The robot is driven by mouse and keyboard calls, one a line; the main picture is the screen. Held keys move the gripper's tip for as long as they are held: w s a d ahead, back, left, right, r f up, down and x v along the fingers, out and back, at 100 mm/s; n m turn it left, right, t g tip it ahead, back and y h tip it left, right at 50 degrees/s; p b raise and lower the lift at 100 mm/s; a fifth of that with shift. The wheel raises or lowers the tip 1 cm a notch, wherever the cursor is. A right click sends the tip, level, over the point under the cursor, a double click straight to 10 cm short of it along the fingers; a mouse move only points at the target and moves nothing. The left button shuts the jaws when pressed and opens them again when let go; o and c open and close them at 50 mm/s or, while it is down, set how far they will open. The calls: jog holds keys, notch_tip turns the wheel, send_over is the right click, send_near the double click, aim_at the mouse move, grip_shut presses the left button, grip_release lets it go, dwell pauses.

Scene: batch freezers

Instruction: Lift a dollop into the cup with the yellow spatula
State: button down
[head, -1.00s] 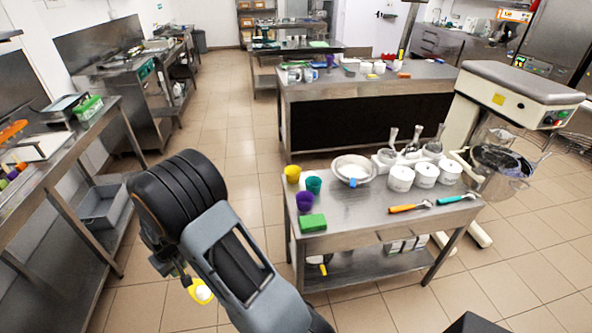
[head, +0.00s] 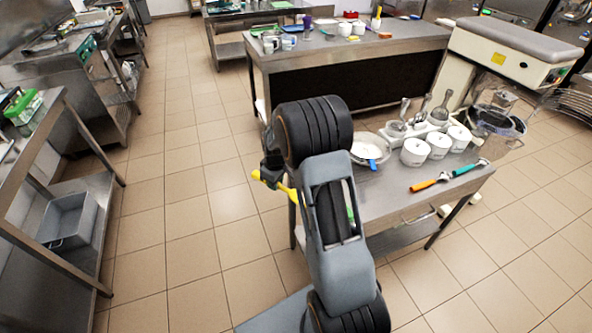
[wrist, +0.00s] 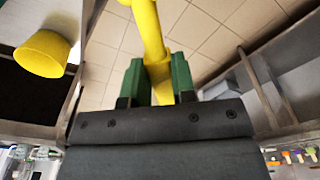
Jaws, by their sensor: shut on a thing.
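My gripper (wrist: 157,80) is shut on the yellow spatula (wrist: 153,35), with its green finger pads on either side of the handle in the wrist view. In the head view my gripper (head: 268,174) is left of the table, and a short part of the yellow spatula (head: 289,191) shows below it. The spatula's far end is out of view or hidden, so I cannot tell what it carries. A yellow cup (wrist: 42,54) shows at the upper left of the wrist view, apart from the spatula. The cup is hidden behind my arm in the head view.
The steel table (head: 392,192) holds a white bowl (head: 361,151) with a blue tool on it, several white tubs (head: 415,152), an orange-handled tool (head: 430,182) and a teal-handled tool (head: 470,167). A mixer machine (head: 515,58) stands at the right.

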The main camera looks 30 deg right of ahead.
jog(key=shift+d+f+n+b, duration=0.6)
jog(key=shift+d+n+b, duration=0.85)
jog(key=shift+d+n, duration=1.95)
jog(key=s+d+r+m+t+y+b, duration=0.1)
jog(key=s+d+r+t+y+b, duration=0.2)
jog(key=y+b, duration=0.9)
jog(key=shift+s+d+r+t, duration=0.35)
jog(key=shift+d+r+t, duration=1.25)
jog(key=shift+d+r, duration=1.25)
jog(key=shift+d+f, duration=0.1)
jog(key=shift+f, duration=0.05)
